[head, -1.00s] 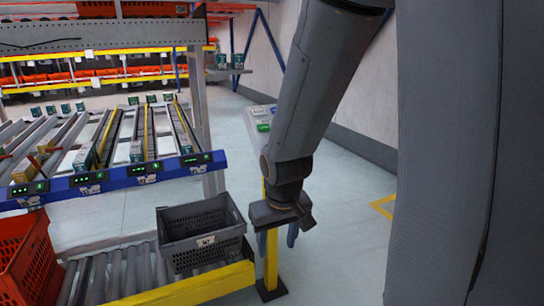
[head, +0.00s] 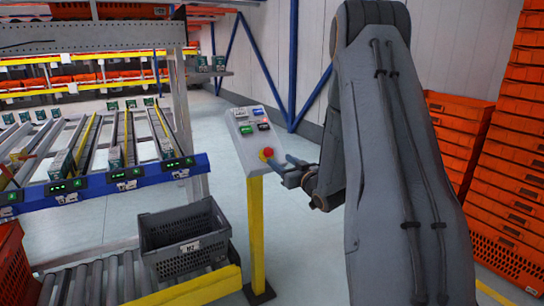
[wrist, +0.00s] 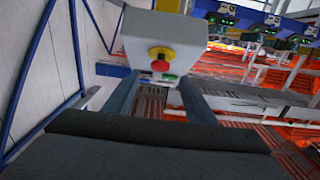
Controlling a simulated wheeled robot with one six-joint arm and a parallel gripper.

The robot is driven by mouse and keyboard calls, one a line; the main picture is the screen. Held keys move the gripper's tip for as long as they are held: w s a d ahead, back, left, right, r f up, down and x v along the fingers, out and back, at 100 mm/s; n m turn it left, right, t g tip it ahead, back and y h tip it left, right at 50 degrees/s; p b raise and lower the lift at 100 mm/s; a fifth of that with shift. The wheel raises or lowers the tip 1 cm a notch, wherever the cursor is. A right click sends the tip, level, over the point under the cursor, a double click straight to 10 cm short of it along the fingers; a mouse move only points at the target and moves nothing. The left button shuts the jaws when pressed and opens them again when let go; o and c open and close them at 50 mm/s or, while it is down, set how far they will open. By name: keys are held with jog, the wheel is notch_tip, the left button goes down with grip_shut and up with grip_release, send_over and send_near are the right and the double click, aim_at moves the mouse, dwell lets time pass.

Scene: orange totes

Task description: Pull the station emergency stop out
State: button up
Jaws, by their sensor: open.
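The emergency stop (head: 266,153) is a red round button on a yellow base, low on the sloped face of a grey control box (head: 242,135). The box stands on a yellow post (head: 257,235). My gripper (head: 284,167) is just right of the button, its fingers pointing at the box, open and empty. In the wrist view the button (wrist: 160,65) shows ahead, between the lines of my two open fingers (wrist: 157,92). Contact is not visible. I cannot tell whether the button is in or out.
Green, white and dark buttons (head: 247,129) sit above the stop. A grey tote (head: 185,245) lies on rollers left of the post. Stacked orange totes (head: 510,150) stand on the right. The floor behind the box is clear.

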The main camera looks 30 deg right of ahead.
aim_at(270, 153)
jog(key=w+p, duration=0.1)
jog(key=w, duration=0.6)
jog(key=shift+w+a, duration=0.15)
